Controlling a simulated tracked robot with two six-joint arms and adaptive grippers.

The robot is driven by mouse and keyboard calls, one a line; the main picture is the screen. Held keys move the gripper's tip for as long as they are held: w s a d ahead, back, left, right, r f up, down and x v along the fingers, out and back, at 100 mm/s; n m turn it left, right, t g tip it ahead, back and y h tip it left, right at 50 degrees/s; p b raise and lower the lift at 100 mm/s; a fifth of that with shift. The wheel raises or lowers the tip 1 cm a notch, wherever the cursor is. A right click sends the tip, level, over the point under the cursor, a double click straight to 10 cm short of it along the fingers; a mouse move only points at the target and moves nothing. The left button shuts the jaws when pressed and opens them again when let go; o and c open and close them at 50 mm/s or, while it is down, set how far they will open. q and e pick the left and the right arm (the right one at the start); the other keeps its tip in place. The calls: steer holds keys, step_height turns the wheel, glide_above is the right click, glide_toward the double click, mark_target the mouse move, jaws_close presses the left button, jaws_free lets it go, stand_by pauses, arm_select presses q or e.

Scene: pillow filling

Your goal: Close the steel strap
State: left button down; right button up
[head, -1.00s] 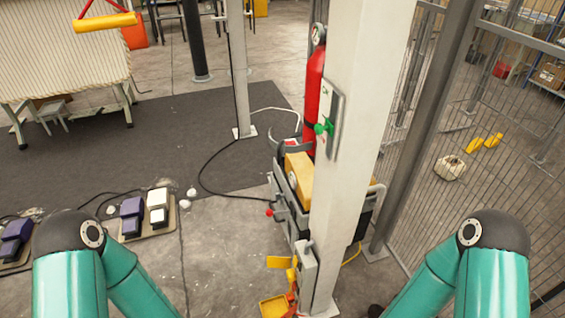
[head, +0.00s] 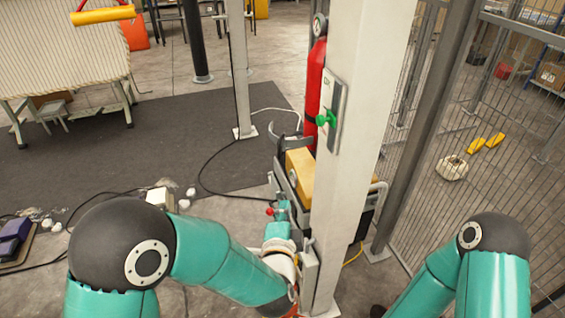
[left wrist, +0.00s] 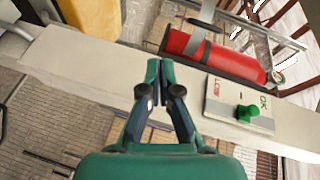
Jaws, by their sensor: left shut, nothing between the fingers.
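A red cylinder (head: 315,90) stands upright behind the pale post (head: 345,180), which hides its right side. A grey curved steel strap (head: 284,145) sticks out to the left of its lower part, standing open. The left wrist view shows the red cylinder (left wrist: 225,55) lying across the picture with a grey band (left wrist: 194,41) at its left part; I cannot tell whether that is the strap. My left gripper (head: 281,207) is low, left of the post and below the strap. In the left wrist view its fingers (left wrist: 160,66) are together and empty, in front of the post.
A plate with a green knob (head: 326,118) is on the post. A yellow box (head: 300,172) sits in the rack beside the post. A mesh fence (head: 440,130) is on the right. A black cable (head: 205,170) lies on the floor at the left.

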arm_select(q)
step_height(320, 180, up, 5)
steer(key=d+m+t, duration=0.2)
steer(key=w+a+p, duration=0.2)
steer(key=w+p, duration=0.1)
steer(key=w, duration=0.9)
steer(key=shift+w+a+y, duration=0.15)
steer(key=shift+w+y, duration=0.15)
